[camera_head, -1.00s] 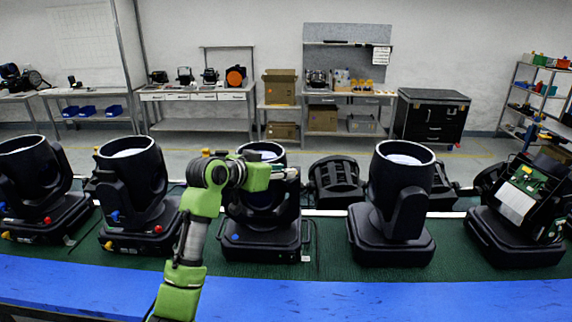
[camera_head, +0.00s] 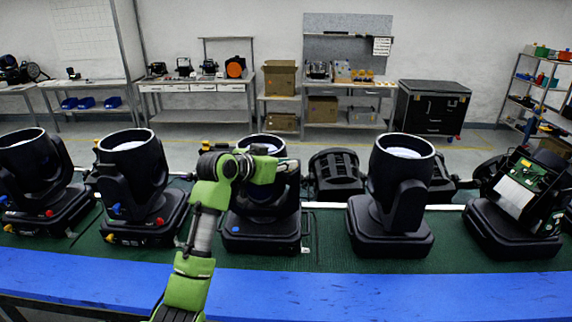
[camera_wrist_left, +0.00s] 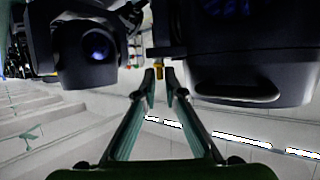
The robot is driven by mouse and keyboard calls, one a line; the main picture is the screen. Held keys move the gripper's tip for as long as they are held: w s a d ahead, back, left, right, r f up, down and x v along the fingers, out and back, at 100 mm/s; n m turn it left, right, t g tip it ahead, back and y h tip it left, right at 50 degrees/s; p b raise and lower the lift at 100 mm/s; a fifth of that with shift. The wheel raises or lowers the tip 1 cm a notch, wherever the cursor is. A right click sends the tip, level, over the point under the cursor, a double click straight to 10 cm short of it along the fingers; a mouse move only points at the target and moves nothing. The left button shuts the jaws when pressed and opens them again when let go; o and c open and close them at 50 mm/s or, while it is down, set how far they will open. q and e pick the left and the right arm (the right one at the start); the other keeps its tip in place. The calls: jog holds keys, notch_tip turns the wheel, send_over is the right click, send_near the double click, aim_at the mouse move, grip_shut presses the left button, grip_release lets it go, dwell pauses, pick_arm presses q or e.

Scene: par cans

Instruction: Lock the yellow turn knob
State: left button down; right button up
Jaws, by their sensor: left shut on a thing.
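A black par can (camera_head: 262,232) stands in the middle of the row, with a blue knob low on its front. My left arm reaches up in front of it, with my left gripper (camera_wrist_left: 161,84) at its upper part. In the left wrist view the yellow turn knob (camera_wrist_left: 158,71) shows small between the two fingertips, at the gap between dark housings. The gripper is shut on this knob. In the head view the fingertips and this knob are hidden or too small to tell. My right gripper is not in view.
More par cans stand left (camera_head: 133,190) and right (camera_head: 392,195) on the green mat (camera_head: 330,255). The left ones carry blue, red and yellow knobs. A bare blue strip (camera_head: 400,290) runs along the front edge. Workbenches and a black cabinet (camera_head: 430,108) stand behind.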

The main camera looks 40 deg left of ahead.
pick_arm(q)
jog(key=n+y, duration=0.2)
jog(key=y, duration=0.1)
jog(key=d+n+g+y, duration=0.1)
jog(key=n+y, duration=0.2)
jog(key=shift+w+d+n, duration=0.15)
jog(key=shift+n, duration=0.15)
jog(key=shift+w+d+f+n+g+y+b, duration=0.15)
jog(key=shift+w+n+g+y+b, duration=0.1)
jog(key=shift+n+g+y+b, duration=1.3)
jog(key=shift+w+d+r+n+g+y+b, duration=0.15)
jog(key=shift+n+g+y+b, duration=0.85)
jog(key=shift+n+g, duration=1.15)
jog(key=shift+w+d+f+n+g+y+b, duration=0.15)
jog(key=shift+w+n+g+y+b, duration=0.15)
jog(key=shift+n+g+y+b, duration=1.25)
jog(key=shift+f+n+g, duration=0.1)
jog(key=shift+n+g, duration=0.75)
jog(key=c, duration=2.2)
grip_release()
jog(key=shift+w, duration=0.1)
jog(key=shift+r, duration=0.2)
